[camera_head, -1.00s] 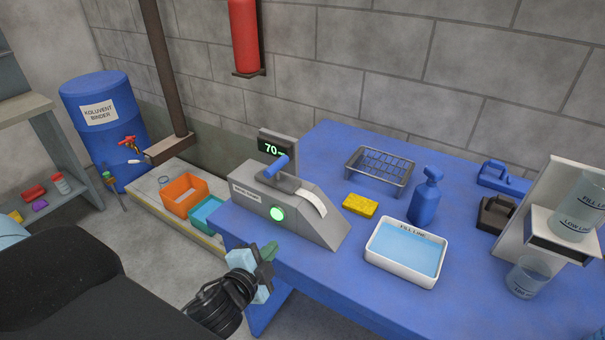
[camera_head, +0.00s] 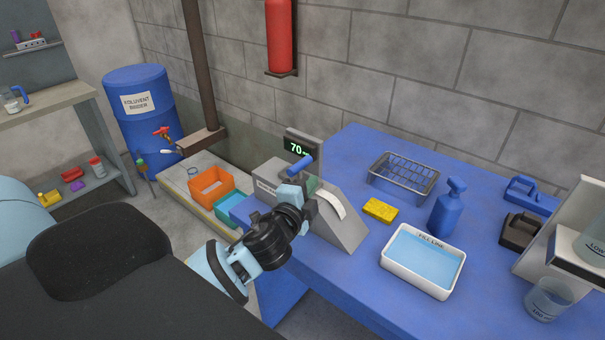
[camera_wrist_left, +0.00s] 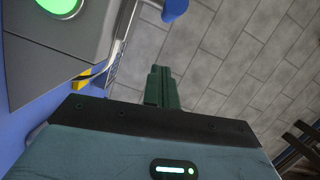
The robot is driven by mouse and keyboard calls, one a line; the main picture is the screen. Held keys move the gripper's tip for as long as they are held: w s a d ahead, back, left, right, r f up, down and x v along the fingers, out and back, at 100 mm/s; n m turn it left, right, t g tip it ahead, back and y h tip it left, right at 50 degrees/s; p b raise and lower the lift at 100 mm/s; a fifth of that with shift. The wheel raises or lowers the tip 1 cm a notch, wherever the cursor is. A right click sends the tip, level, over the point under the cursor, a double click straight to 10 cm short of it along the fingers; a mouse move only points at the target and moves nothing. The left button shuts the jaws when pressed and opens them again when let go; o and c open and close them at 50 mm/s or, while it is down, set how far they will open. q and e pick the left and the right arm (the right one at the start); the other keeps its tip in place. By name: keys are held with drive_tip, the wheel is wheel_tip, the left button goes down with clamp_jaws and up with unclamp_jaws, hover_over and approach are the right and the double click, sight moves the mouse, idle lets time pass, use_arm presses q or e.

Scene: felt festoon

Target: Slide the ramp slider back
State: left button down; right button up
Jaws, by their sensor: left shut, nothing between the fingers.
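The ramp device is a grey wedge-shaped unit (camera_head: 345,228) on the blue table, with a display (camera_head: 302,147) reading 70 behind it. Its slider has a blue handle (camera_head: 300,163) at the upper part of the ramp. The wrist view shows the device's grey side and a lit green button (camera_wrist_left: 60,5) at upper left, with a blue piece (camera_wrist_left: 174,9), likely the handle, at the top. My left gripper (camera_head: 311,193) is at the device's near side, just below the handle, shut and empty; its fingers (camera_wrist_left: 162,88) show together. Contact with the handle cannot be told. My right gripper is not in view.
The blue table (camera_head: 350,145) also holds a wire basket (camera_head: 404,177), yellow sponge (camera_head: 380,210), blue spray bottle (camera_head: 447,208) and white tray of liquid (camera_head: 423,285). Orange (camera_head: 211,187) and teal (camera_head: 229,205) bins stand left of the device. A grey wall rises behind.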

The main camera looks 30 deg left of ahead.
sight(304, 174)
use_arm(q)
drive_tip(key=w, duration=0.3)
drive_tip(key=shift+a, duration=0.25)
drive_tip(key=a, duration=0.2)
drive_tip(key=w, duration=0.1)
drive_tip(key=shift+a+f+p, duration=0.3)
drive_tip(key=shift+a, duration=0.1)
drive_tip(key=shift+a+f, duration=0.2)
drive_tip(key=shift+a, duration=0.4)
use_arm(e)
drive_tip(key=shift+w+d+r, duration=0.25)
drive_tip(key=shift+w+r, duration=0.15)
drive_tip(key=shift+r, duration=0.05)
